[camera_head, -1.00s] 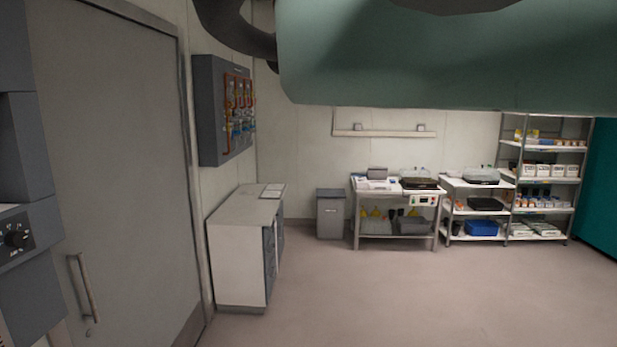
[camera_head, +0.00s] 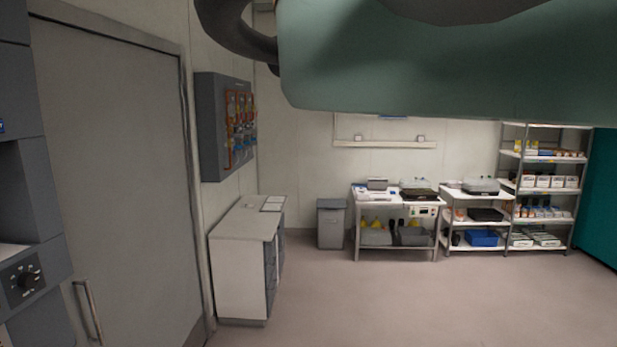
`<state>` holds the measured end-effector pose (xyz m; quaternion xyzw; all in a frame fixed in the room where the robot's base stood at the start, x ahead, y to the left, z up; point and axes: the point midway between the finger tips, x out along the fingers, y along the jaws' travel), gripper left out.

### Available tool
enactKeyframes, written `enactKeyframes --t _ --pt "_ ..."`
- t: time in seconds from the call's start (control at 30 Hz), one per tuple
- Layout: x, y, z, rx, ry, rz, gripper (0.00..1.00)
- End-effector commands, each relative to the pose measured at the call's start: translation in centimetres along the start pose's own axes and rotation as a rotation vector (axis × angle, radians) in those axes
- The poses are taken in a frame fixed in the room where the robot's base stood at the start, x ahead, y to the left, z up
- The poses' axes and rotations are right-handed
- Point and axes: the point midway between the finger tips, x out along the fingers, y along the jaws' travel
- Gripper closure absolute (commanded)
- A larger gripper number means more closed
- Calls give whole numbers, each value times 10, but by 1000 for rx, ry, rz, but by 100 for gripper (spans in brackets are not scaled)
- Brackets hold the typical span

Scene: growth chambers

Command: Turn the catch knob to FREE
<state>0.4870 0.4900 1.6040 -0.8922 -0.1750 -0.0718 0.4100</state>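A dark round knob (camera_head: 26,279) with pale markings around it sits on a dark panel of a grey unit at the left edge. The markings are too small to read, so I cannot tell whether this is the catch knob or where it points. My arm crosses the top of the view as a large pale green link with a dark curved part. My gripper is not in view.
A grey door (camera_head: 115,170) with a bar handle (camera_head: 88,310) stands beside the unit. A white cabinet (camera_head: 240,275) and a wall box of pipes (camera_head: 212,125) follow. A bin (camera_head: 331,228), workbench (camera_head: 396,254) and shelving (camera_head: 508,190) line the back. The middle floor is clear.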

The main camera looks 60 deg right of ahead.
Motion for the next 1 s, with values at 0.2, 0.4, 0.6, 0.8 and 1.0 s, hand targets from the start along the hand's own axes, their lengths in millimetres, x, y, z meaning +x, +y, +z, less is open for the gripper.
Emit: enactKeyframes --t 0.2,0.4,0.6,0.8,1.0 --pt "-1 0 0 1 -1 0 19" --pt "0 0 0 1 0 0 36" --pt "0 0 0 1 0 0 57" --pt "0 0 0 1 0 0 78" --pt "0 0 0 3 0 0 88"
